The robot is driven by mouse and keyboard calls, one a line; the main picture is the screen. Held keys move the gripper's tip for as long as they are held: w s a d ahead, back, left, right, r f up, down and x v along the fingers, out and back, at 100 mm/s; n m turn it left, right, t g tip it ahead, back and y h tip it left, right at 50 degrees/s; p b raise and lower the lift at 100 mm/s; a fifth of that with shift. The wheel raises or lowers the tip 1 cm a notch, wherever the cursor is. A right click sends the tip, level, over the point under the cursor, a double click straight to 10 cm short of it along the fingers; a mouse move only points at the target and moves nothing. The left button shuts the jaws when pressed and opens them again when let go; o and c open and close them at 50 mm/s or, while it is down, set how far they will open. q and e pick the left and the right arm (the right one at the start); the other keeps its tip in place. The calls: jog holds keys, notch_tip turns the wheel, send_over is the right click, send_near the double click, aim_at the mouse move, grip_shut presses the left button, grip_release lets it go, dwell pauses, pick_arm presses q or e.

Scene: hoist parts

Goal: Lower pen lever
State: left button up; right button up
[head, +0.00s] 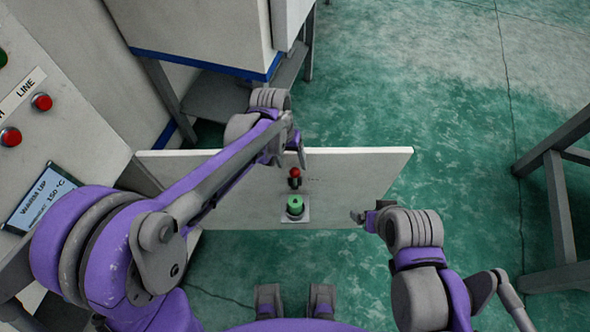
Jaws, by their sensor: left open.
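A small lever with a red ball knob (295,173) and a dark base stands on a pale panel (360,170) in the middle of the head view. My left arm reaches across from the left. Its open gripper (293,153) is just beyond the red knob in the picture, with the fingers close to it. I cannot tell whether they touch the knob. My right gripper (362,217) is at the panel's lower right edge, apart from the lever. Its jaw opening is not clear.
A green round button (295,206) on a light plate sits just below the lever. A control cabinet (55,130) with red buttons and a display is at left. A white cabinet (200,35) stands behind. A grey frame (555,190) is at right. The green floor between is clear.

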aim_at(294, 170)
pick_arm(q)
jog(key=f, duration=0.4)
jog(key=d+f, duration=0.1)
jog(key=f, duration=0.1)
jog(key=shift+f, duration=0.25)
grip_shut()
dwell(1.2)
